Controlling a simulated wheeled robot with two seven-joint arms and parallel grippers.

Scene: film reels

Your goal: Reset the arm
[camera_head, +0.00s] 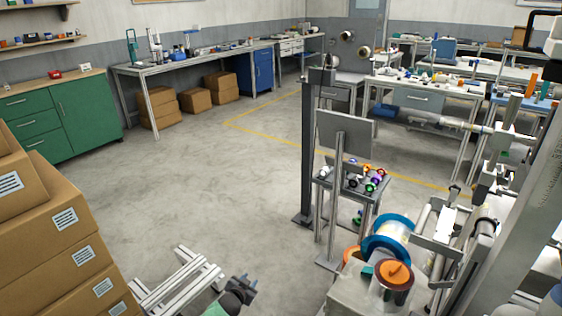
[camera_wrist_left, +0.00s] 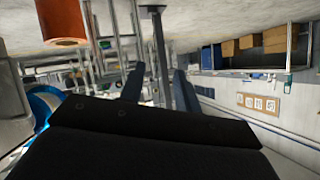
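My left gripper (camera_head: 248,283) is at the bottom centre of the head view, low in front of the machine and beside a grey metal frame. In the left wrist view its two dark fingers (camera_wrist_left: 158,88) stand apart with no object held between them. A grey post shows behind the gap. My right gripper is not in view.
Stacked cardboard boxes (camera_head: 62,240) stand at the left. A grey profile frame (camera_head: 178,280) lies at the bottom. A machine with a blue-rimmed reel (camera_head: 388,238) and an orange-topped spool (camera_head: 396,274) fills the right. The middle floor (camera_head: 220,175) is clear.

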